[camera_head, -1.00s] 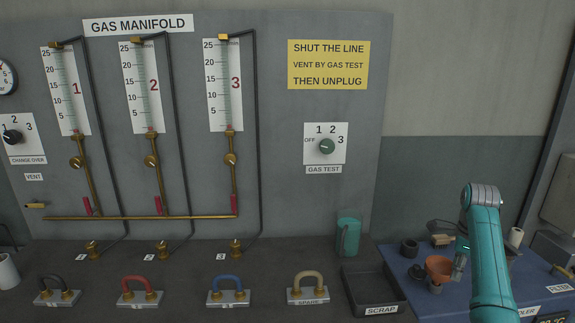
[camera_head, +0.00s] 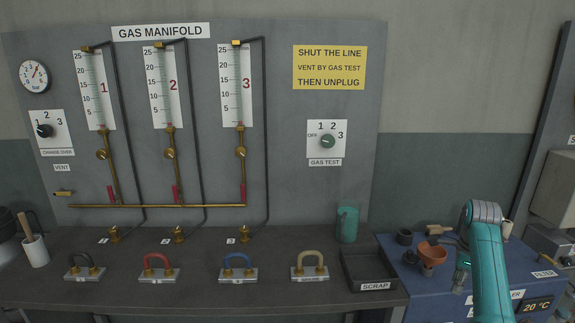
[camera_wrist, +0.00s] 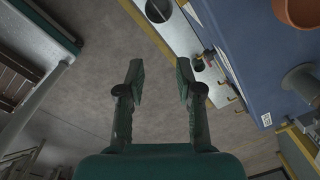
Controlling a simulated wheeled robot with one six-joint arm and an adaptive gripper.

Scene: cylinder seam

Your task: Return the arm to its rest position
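My arm (camera_head: 484,255) is at the right of the head view, bent at a grey joint and hanging in front of the blue bench. My gripper (camera_head: 461,277) is small there, just right of and below the orange funnel. In the wrist view my gripper (camera_wrist: 160,80) shows two dark fingers well apart with nothing between them. Bare floor (camera_wrist: 120,95) lies beneath the fingers.
The gas manifold panel (camera_head: 270,130) is behind the dark counter.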

